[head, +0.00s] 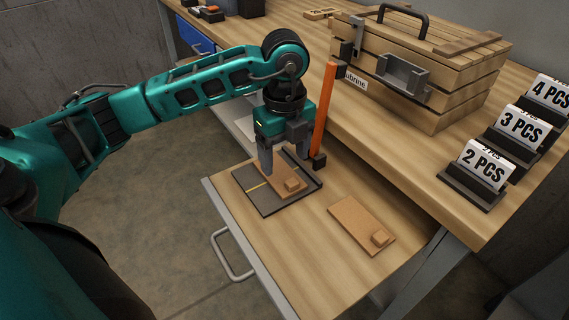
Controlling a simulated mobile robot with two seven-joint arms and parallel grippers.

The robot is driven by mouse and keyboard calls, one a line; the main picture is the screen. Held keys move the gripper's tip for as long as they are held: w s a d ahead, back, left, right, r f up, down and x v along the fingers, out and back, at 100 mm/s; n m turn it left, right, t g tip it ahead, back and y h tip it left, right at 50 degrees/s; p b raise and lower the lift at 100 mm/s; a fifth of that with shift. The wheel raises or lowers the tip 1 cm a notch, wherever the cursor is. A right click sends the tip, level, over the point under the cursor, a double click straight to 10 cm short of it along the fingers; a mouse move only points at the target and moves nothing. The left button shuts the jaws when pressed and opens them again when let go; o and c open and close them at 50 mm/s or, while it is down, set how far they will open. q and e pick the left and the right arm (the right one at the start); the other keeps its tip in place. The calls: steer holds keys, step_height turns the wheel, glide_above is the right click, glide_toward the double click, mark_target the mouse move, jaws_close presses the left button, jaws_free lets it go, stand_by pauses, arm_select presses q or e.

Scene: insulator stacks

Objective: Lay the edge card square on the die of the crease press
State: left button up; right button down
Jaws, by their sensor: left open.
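The crease press has a dark flat die plate (262,202) with a yellow line and an upright orange lever (325,108) at its back right. A tan card (272,180) with a small block on it lies on the die, partly hidden by my gripper. A second tan card (355,219), also with a small block, lies on the wood to the right of the press. I cannot tell which one is the edge card. My left gripper (280,165) is open, pointing down just over the card on the die. Whether its fingertips touch the card is unclear.
The press and cards sit on a pulled-out wooden drawer (310,258) with a metal handle (228,258). Behind it, the bench top holds a slatted wooden crate (425,75) and several label stands (480,165) at the right. The drawer's front right is clear.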

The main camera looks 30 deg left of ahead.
mark_target(285, 179)
arm_select(q)
step_height(285, 179, up, 8)
steer(key=p, duration=0.1)
steer(key=shift+f, duration=0.1)
stand_by(0.4)
